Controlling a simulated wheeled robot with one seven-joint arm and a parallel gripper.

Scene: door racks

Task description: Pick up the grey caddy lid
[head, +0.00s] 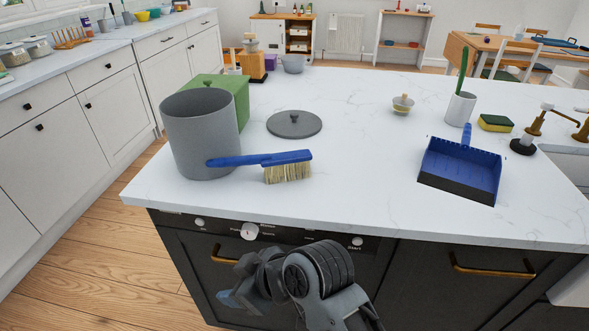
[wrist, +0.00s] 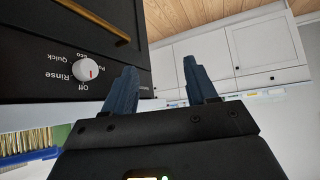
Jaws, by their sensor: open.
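The grey caddy lid (head: 294,124) is a round flat disc with a small dark knob on top. It lies flat on the white marble worktop in the head view, right of the grey round caddy (head: 198,140). The caddy stands upright without a cover. A blue brush (head: 262,160) with pale bristles lies in front of the lid, its handle end by the caddy. My gripper (wrist: 164,85) is open and empty in the wrist view, beside the dark appliance front. In the head view my arm is low in front of the counter, below the worktop. The wrist view does not show the lid.
A green box (head: 226,92) stands behind the caddy. A blue dustpan (head: 461,168), a white holder (head: 460,108) with a green-handled tool, a sponge (head: 495,123) and a small pot (head: 403,104) are to the right. The worktop between lid and dustpan is clear.

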